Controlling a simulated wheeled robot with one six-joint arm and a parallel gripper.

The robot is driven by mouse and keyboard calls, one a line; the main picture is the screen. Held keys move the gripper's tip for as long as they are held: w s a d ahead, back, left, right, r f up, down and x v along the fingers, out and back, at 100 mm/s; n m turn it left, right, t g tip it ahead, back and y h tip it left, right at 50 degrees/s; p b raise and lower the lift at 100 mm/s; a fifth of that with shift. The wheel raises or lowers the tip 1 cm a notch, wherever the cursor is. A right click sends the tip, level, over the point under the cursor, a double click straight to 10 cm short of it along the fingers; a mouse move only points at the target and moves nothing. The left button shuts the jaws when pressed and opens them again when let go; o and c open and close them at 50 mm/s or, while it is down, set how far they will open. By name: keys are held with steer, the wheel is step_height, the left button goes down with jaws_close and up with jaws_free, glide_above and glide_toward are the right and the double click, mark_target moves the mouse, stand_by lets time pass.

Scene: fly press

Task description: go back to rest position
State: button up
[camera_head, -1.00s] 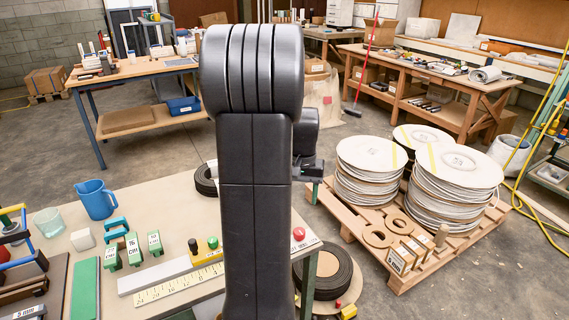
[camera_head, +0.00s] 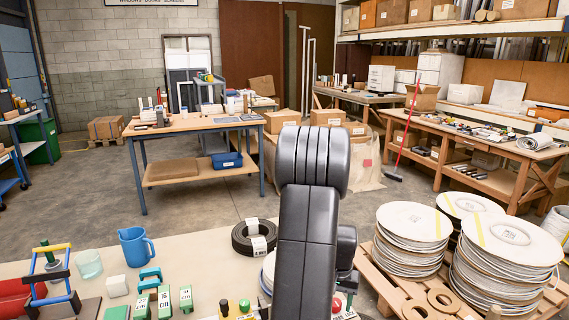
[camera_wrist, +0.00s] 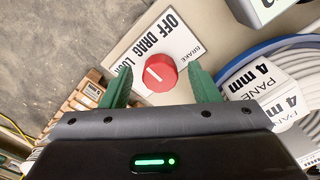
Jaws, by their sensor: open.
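My gripper (camera_wrist: 159,72) is open in the wrist view, its two green fingers wide apart. A red knob (camera_wrist: 162,70) with a white line shows between the fingers; I cannot tell how far beyond them it is. It sits on a white plate (camera_wrist: 180,42) lettered OFF, DRAG, LOCK and BRAKE. Nothing is seen held in the fingers. In the head view my arm stands in the middle of the picture and hides my gripper. The red knob (camera_head: 336,303) shows partly beside the arm there.
The near bench (camera_head: 190,262) carries a blue jug (camera_head: 136,246), green blocks (camera_head: 164,301) and a black coil (camera_head: 254,237). A pallet of white discs (camera_head: 412,225) stands right of my arm. A wooden table (camera_head: 195,122) is behind. Open floor (camera_head: 95,195) lies at left.

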steer(key=shift+r, duration=0.15)
step_height(320, 180, up, 13)
step_height(320, 180, down, 14)
steer(key=shift+r, duration=0.25)
steer(key=shift+r+n, duration=0.15)
steer(key=shift+n, duration=0.35)
steer(key=shift+r+n+p, duration=0.1)
steer(key=shift+n+p, duration=0.3)
steer(key=shift+n, duration=0.4)
steer(key=n+p, duration=0.2)
steer(key=n, duration=0.4)
steer(key=shift+w+r+n, duration=0.1)
steer(key=shift+r+n, duration=0.2)
steer(key=shift+r, duration=0.05)
step_height(320, 180, up, 11)
